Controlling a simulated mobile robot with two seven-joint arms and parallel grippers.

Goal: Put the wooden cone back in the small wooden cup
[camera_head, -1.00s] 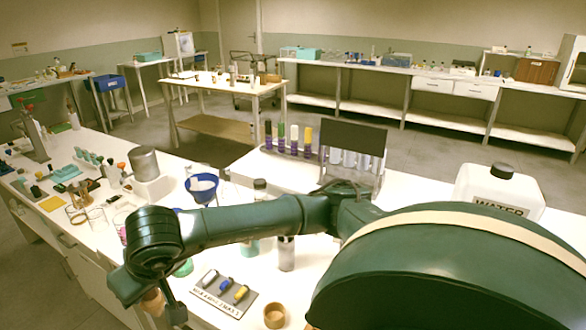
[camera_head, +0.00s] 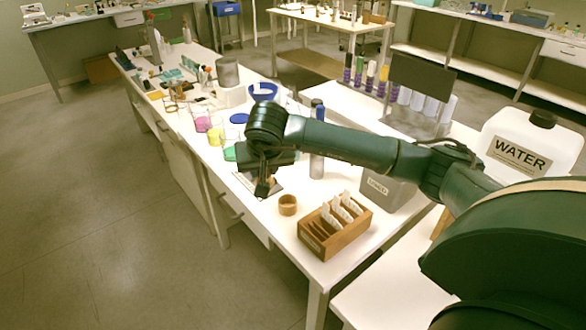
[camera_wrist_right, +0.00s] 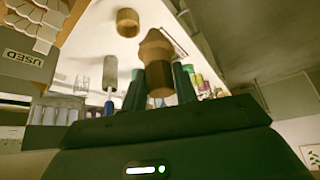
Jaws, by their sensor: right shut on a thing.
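The small wooden cup (camera_head: 288,206) stands upright near the front edge of the white table in the head view. It also shows in the right wrist view (camera_wrist_right: 127,21), beyond the cone. My right gripper (camera_head: 264,190) is just left of the cup in the head view, above the table. In the wrist view my right gripper (camera_wrist_right: 158,88) is shut on the wooden cone (camera_wrist_right: 156,58), whose narrower tip points away from the palm. The cone is apart from the cup in the picture. My arm mostly hides the cone in the head view. My left gripper is not in view.
A wooden box with white cards (camera_head: 338,226) stands right of the cup. A bottle (camera_head: 317,155) and a grey box (camera_head: 386,190) stand behind. A water jug (camera_head: 520,150) is at the right.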

